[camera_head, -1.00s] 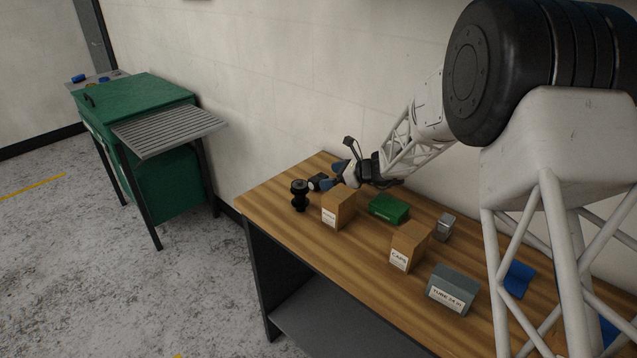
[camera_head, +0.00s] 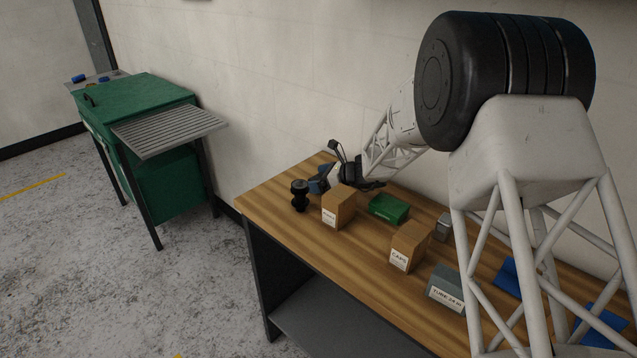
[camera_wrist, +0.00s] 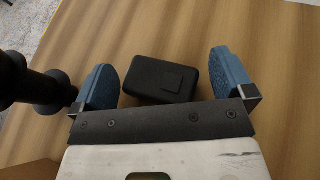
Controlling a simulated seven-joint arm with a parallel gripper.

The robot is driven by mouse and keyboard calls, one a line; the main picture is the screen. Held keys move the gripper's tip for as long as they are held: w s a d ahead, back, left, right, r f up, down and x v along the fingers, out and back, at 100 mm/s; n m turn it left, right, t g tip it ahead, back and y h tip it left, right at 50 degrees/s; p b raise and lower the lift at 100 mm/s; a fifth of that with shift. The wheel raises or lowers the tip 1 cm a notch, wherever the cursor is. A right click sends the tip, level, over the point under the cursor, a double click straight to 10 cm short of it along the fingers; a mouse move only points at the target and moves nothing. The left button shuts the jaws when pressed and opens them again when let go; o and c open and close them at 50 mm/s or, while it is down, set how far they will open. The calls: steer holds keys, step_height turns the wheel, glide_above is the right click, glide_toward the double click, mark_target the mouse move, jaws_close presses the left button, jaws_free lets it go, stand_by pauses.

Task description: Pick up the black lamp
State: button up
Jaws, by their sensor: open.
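The black lamp (camera_wrist: 158,76) is a small dark block with rounded edges, lying on the wooden table. In the wrist view it lies between the two blue fingers of my gripper (camera_wrist: 164,60), with a gap to each finger. My gripper is open and holds nothing. In the head view my gripper (camera_head: 322,179) is low at the far left end of the table, behind a cardboard box, and it hides the lamp there.
A black spool-shaped part (camera_head: 300,195) stands close to the left finger. A cardboard box (camera_head: 338,208), a green box (camera_head: 389,208), a "CAPS" box (camera_head: 409,246) and a grey box (camera_head: 445,289) stand along the wooden table (camera_head: 267,208). Bare tabletop lies beyond the lamp.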

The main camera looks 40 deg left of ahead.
mark_target(319, 177)
stand_by(0.3)
steer(key=c, duration=0.9)
steer(key=shift+o, duration=0.2)
steer(key=shift+r, duration=0.15)
steer(key=shift+r, duration=4.85)
